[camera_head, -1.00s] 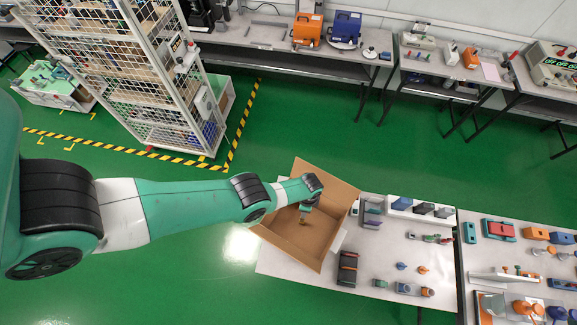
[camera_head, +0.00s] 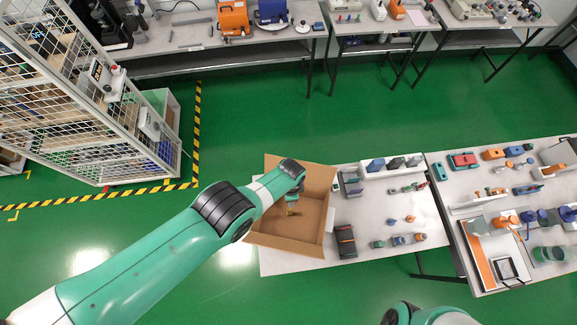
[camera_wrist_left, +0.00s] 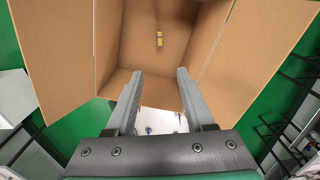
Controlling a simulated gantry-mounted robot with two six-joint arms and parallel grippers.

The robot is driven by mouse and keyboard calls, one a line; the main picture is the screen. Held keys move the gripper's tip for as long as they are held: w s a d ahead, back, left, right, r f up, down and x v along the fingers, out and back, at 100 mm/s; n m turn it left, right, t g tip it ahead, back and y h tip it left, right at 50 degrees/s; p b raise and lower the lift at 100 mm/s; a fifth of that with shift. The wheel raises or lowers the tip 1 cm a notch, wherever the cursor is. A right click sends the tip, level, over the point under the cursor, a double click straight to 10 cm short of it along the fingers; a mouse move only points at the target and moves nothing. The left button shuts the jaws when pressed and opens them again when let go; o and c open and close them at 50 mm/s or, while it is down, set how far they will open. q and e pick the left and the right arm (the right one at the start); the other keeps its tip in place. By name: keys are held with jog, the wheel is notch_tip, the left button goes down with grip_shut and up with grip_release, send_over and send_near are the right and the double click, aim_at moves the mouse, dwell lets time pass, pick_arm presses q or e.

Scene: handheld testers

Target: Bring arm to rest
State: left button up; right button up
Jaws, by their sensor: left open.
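My left arm reaches from the lower left to an open cardboard box (camera_head: 260,238) at the left end of the near table. My left gripper (camera_wrist_left: 160,75) is open, with nothing between its two grey fingers in the left wrist view. It is over the box, and the box interior (camera_wrist_left: 128,45) shows beyond the fingertips. A small yellow-orange item (camera_wrist_left: 159,38) lies inside the box, apart from the fingers. It also shows in the head view (camera_head: 291,211). A link of my right arm shows at the bottom edge of the head view; its gripper is out of view.
The near table (camera_head: 300,262) carries a dark case (camera_head: 346,242), small blue and orange testers (camera_head: 400,240) and a white rack (camera_head: 393,165). A second table (camera_head: 455,240) to the right is crowded. A mesh cage (camera_head: 90,120) stands at the left. Green floor is clear between.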

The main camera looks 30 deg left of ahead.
pick_arm(q)
jog(key=shift+a, duration=0.1)
jog(key=w+r+n+t, duration=0.1)
jog(key=w+r+t, duration=0.6)
jog(key=w+r, duration=1.1)
jog(key=w+a+r+n+t+h, duration=0.1)
jog(key=w+r+t, duration=0.2)
jog(key=r, duration=0.7)
jog(key=w+a+r+n+t, duration=0.1)
jog(key=w+r+t, duration=0.3)
jog(key=r, duration=0.6)
jog(key=s+a+r+n+t, duration=0.1)
jog(key=s+r+t, duration=0.2)
jog(key=r, duration=0.8)
jog(key=s+r+n+t, duration=0.1)
jog(key=s+r+t, duration=0.2)
jog(key=r, duration=0.8)
jog(key=s+r+n+t, duration=0.2)
jog(key=s+r+t, duration=0.1)
jog(key=s+r, duration=0.5)
jog(key=s+a+r+n+t+h, duration=0.1)
jog(key=s+r+t, duration=0.3)
jog(key=s+r, duration=0.5)
jog(key=s+n, duration=0.1)
jog(key=s, duration=0.3)
jog(key=shift+s+a+r, duration=0.25)
jog(key=shift+s, duration=0.1)
jog(key=shift+c, duration=0.2)
